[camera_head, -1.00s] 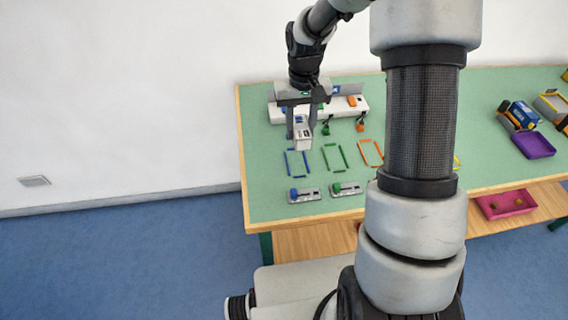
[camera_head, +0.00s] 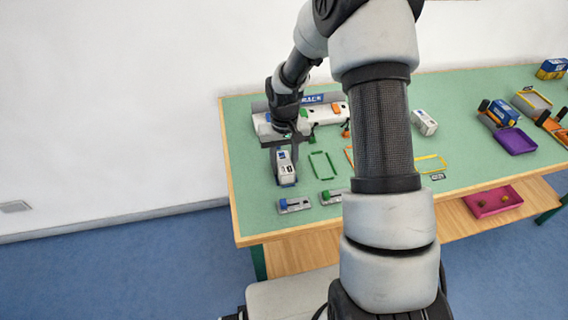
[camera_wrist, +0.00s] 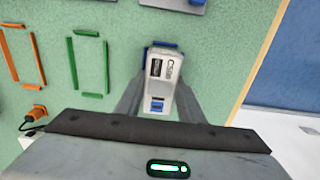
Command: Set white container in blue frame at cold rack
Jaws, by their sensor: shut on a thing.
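My gripper (camera_head: 282,150) is shut on the white container (camera_head: 285,168), with a finger on each side of it in the wrist view (camera_wrist: 158,98). The container has dark markings and a blue patch, and it also shows in the wrist view (camera_wrist: 161,72). The container is over the blue frame (camera_wrist: 160,44), of which only a little blue shows past the container's end; the rest is hidden. I cannot tell whether the container touches the table. The white cold rack (camera_head: 262,124) stands behind, partly covered by my arm.
A green frame (camera_head: 322,166) and orange frame lie to the right of the container. A blue-knobbed slider plate (camera_head: 294,205) lies in front. Another white container (camera_head: 424,122), a yellow frame (camera_head: 431,163) and a purple tray (camera_head: 517,141) are farther right.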

